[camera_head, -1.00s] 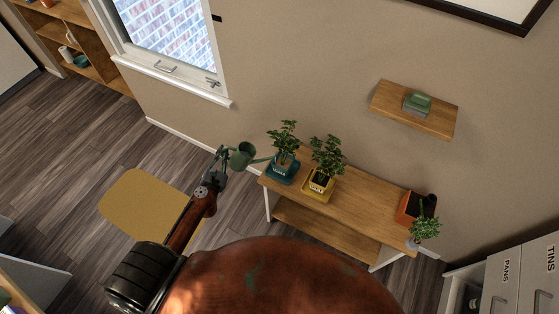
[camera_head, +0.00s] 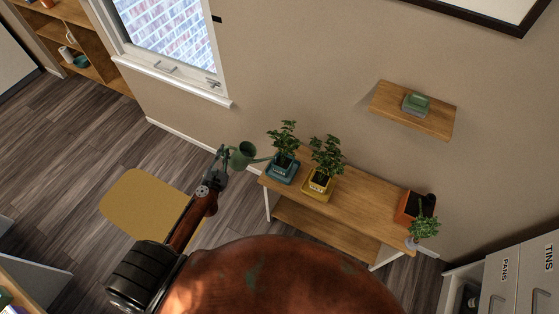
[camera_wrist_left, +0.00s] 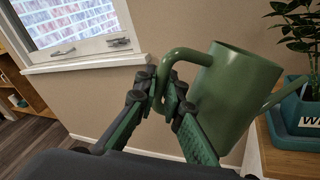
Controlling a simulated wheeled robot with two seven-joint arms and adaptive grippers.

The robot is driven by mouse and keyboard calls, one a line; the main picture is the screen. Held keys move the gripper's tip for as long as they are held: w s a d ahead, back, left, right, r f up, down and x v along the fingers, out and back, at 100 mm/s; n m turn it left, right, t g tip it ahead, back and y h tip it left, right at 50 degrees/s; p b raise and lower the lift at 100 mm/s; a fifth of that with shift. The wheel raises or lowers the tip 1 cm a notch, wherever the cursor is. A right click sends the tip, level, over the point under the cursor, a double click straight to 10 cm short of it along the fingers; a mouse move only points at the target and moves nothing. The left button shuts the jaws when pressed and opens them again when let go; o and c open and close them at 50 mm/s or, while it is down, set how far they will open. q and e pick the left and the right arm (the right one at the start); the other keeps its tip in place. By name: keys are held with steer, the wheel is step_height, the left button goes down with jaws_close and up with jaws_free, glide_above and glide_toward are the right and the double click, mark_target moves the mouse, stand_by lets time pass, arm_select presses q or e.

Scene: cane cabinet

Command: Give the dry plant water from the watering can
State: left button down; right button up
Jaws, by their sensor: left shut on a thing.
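My left gripper (camera_head: 219,166) is shut on the handle of the green watering can (camera_head: 243,154). In the left wrist view the gripper (camera_wrist_left: 165,103) closes around the handle of the can (camera_wrist_left: 232,98). The can is in the air left of the table, its spout pointing right to the teal pot (camera_head: 281,173). This pot holds a leafy green plant (camera_head: 284,136). A yellow pot (camera_head: 318,187) with a similar plant (camera_head: 327,154) stands just right of it. Which plant is dry, and whether water flows, I cannot tell. My right gripper is not in view.
The wooden table (camera_head: 365,204) stands against the wall. An orange pot (camera_head: 408,207) and a small plant (camera_head: 424,228) are at its right end. A wall shelf (camera_head: 436,122) hangs above. A yellow-topped stool or seat (camera_head: 140,203) stands left of my arm.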

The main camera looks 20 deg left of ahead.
arm_select(q)
steer(key=shift+r, duration=0.15)
steer(key=s+a+f+n+t+b, duration=0.1)
steer(key=a+f+n+b, duration=0.3)
steer(key=f+b, duration=0.7)
steer(key=shift+s+a+f+n+b, duration=0.4)
steer(key=shift+s+n+b, duration=0.25)
steer(key=shift+b, duration=2.55)
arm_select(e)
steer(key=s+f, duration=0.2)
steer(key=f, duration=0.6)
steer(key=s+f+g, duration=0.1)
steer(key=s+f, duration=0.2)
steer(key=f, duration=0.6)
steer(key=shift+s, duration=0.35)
arm_select(q)
steer(key=shift+r, duration=0.1)
